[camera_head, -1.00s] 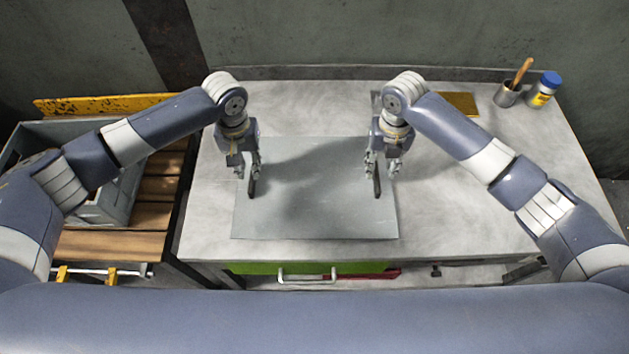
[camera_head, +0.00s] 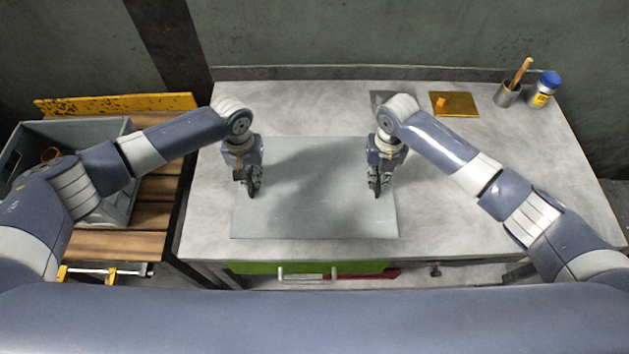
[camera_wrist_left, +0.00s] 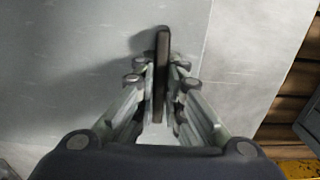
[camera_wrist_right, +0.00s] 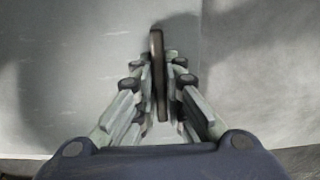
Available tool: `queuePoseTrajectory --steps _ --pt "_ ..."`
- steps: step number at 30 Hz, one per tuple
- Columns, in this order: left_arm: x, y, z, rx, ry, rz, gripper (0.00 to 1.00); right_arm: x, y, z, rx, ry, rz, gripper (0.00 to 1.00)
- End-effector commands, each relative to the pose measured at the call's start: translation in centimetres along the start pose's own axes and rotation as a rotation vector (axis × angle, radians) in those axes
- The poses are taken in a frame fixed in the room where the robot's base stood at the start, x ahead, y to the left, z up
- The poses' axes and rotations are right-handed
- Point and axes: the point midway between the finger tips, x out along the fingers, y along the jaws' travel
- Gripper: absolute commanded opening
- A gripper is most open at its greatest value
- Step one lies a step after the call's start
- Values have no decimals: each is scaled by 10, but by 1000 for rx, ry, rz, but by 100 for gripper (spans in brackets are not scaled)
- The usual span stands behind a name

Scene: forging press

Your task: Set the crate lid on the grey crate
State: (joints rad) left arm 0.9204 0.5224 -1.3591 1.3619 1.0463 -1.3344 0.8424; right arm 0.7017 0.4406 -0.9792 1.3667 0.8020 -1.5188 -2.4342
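The crate lid (camera_head: 310,215) is a flat grey panel lying on the workbench, with two upright dark handles. The grey crate (camera_head: 88,128) stands to the left, lower than the bench top and partly hidden by my left arm. My left gripper (camera_head: 251,190) is at the lid's left handle (camera_wrist_left: 163,50), its fingers shut on the handle from both sides. My right gripper (camera_head: 377,188) is at the right handle (camera_wrist_right: 157,50) and is shut on it the same way. The lid appears to rest flat on the bench.
The crate sits on a slatted wooden stand (camera_head: 155,215) beside the metal workbench (camera_head: 470,215). An orange round item (camera_head: 50,154) shows inside the crate. A brass plate (camera_head: 455,104), a metal cup (camera_head: 507,95) and a blue-capped jar (camera_head: 542,92) stand at the back right.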

Motion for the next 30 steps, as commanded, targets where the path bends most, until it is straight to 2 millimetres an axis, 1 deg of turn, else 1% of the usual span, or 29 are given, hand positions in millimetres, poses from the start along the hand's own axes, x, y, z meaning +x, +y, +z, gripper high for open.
queuePoseTrajectory --steps 9,14,20,27,30 --pt "-1 0 0 -1 0 0 0 -1 0 0 0 -1 0 0" --pt "-6 0 0 -2 0 0 0 -6 0 0 0 -1 0 0" --pt "-21 -1 0 -2 0 -1 0 -21 0 1 0 -1 0 0" --pt "-43 -1 0 -2 0 -1 0 -43 0 0 0 -1 -1 0" --pt "-48 -1 0 -2 0 -1 0 -49 0 0 0 -1 -1 0"
